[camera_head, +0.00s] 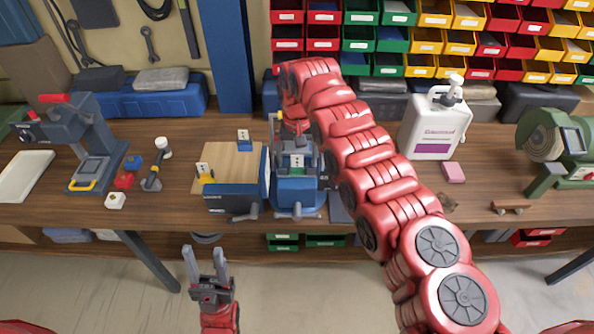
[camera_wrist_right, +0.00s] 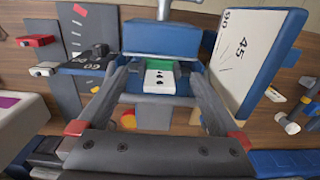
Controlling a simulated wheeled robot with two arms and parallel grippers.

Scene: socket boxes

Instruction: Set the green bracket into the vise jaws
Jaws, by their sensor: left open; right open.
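The green bracket (camera_head: 298,158), with a white face plate, sits at the blue vise (camera_head: 295,190) in mid-bench. In the right wrist view the green bracket (camera_wrist_right: 172,66) lies between the blue vise jaws (camera_wrist_right: 165,38), its white plate facing the camera; how deep it sits is unclear. My right gripper (camera_wrist_right: 160,78) is open, its fingers on either side of the bracket and apart from it. In the head view my right arm reaches over the vise and partly hides it. My left gripper (camera_head: 205,254) is open and empty, in front of the bench edge.
A wooden-topped block (camera_head: 230,162) left of the vise carries a yellow bracket (camera_head: 205,173) and a blue bracket (camera_head: 243,141). A press (camera_head: 95,150) and small coloured parts (camera_head: 125,180) are further left. A white jug (camera_head: 432,128) and a grinder (camera_head: 555,145) stand right.

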